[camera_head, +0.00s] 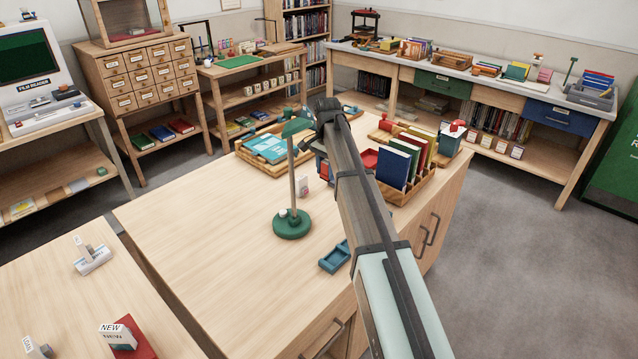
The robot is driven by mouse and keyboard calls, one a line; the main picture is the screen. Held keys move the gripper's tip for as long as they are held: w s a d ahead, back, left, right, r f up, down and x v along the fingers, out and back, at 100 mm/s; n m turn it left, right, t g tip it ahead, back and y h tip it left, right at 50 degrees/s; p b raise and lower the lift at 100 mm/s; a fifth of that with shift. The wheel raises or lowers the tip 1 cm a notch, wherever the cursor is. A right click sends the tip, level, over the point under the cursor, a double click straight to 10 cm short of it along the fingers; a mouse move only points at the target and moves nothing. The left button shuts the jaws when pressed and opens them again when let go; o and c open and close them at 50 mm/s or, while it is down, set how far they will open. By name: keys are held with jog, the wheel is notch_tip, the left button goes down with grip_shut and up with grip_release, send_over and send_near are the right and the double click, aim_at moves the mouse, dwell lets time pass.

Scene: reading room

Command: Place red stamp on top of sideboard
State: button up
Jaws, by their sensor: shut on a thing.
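My arm crosses the middle of the view and ends in a dark wrist (328,112) above the wooden cabinet (200,220), which may be the sideboard. My gripper is mostly hidden behind the wrist and arm. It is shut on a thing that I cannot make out. I cannot tell the red stamp for sure. A small red piece with a knob (386,123) sits near the cabinet's back edge. Another small red piece (457,125) is on a grey-blue box at the back right corner.
A green desk lamp (292,225) stands just left of my arm, close to the wrist. Wooden trays with teal folders (270,146) and upright books (397,165) fill the cabinet's back. A blue tray (335,257) lies near the front. The cabinet's left part is clear.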

aim_at(326, 202)
jog(key=shift+f, duration=4.8)
jog(key=o, duration=1.1)
jog(key=shift+f, duration=0.15)
jog(key=shift+c, duration=0.2)
notch_tip(326, 202, up, 12)
jog(key=shift+r, duration=0.2)
